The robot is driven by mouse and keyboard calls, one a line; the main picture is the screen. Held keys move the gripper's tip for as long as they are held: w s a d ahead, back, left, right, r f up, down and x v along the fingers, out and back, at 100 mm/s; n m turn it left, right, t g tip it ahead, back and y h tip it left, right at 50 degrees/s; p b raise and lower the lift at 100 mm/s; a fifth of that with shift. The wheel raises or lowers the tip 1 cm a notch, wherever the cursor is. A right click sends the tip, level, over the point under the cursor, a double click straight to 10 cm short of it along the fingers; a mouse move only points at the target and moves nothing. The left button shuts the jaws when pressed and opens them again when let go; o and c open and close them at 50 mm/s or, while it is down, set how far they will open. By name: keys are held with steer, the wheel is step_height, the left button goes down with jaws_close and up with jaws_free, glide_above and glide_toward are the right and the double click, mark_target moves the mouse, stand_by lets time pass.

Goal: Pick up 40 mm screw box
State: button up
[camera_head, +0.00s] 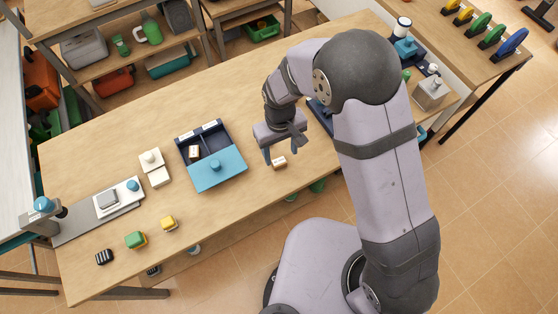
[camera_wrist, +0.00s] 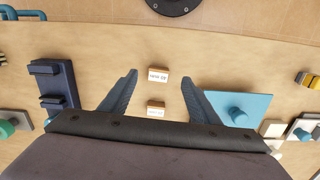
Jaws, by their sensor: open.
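Two small orange-brown boxes with white labelled tops lie on the table in the wrist view. One box (camera_wrist: 158,75) appears between the fingertips, and the other box (camera_wrist: 156,109) appears deeper between the fingers, towards the palm. The labels are too small to read surely, so I cannot tell which is the 40 mm screw box. In the head view one such box (camera_head: 279,163) shows just beside the fingertips; the other is not visible there. My gripper (camera_head: 285,156) is open and empty, pointing down above the table. Its spread fingers (camera_wrist: 158,77) show in the wrist view.
A navy tray (camera_head: 182,150) with a blue knobbed cover (camera_head: 218,175) stands left of my gripper, with a small box (camera_head: 194,152) in one compartment. A green block (camera_head: 135,240) and a yellow block (camera_head: 169,223) lie front left. The table behind the tray is clear.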

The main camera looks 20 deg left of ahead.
mark_target(279, 161)
steer(key=shift+w+a+r, duration=0.1)
steer(key=shift+w+a, duration=0.45)
steer(key=shift+d+f+p, duration=0.1)
steer(key=shift+f+p, duration=1.25)
steer(key=shift+f, duration=0.9)
steer(key=shift+f+p, duration=0.35)
steer(key=shift+f, duration=1.05)
steer(key=c, duration=1.2)
